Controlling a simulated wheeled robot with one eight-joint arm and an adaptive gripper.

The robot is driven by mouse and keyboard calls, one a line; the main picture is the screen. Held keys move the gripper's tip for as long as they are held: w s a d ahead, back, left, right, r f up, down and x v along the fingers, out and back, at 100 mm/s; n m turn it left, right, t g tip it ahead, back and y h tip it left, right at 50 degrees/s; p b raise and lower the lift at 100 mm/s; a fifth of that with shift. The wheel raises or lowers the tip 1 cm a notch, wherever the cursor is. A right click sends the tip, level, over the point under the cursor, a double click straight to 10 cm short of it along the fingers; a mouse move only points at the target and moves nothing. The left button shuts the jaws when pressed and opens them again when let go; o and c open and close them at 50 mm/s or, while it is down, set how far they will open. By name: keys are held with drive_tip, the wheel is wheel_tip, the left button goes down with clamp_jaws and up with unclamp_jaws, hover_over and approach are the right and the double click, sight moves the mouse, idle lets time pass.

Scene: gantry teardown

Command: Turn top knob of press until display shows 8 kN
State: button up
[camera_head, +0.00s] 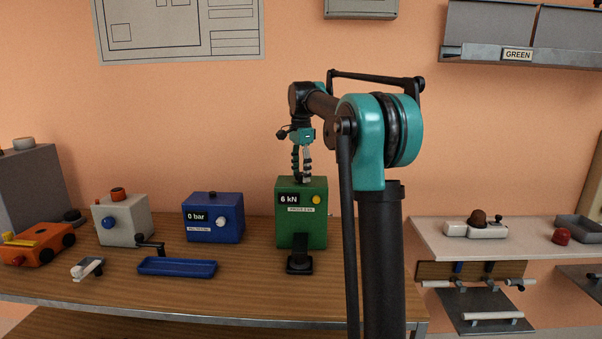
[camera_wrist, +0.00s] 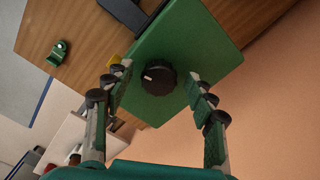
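The green press (camera_head: 316,213) stands on the wooden bench, and its display (camera_head: 289,199) reads 6 kN. My gripper (camera_head: 302,177) points down just above the press's top, where the fingers hide most of the knob. In the wrist view, the black round top knob (camera_wrist: 158,79) with a white pointer mark sits on the green top (camera_wrist: 207,45). My gripper's two fingers (camera_wrist: 154,82) stand on either side of the knob, with a visible gap on each side. The gripper is open and holds nothing.
A blue box (camera_head: 214,218) reading 0 bar and a blue tray (camera_head: 178,267) are left of the press. A grey box (camera_head: 121,220) with orange and blue knobs is farther left. A white shelf (camera_head: 508,240) is at right.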

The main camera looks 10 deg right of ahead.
sight(301, 173)
drive_tip(key=shift+r, duration=0.1)
wheel_tip(301, 173, up, 12)
idle(0.6)
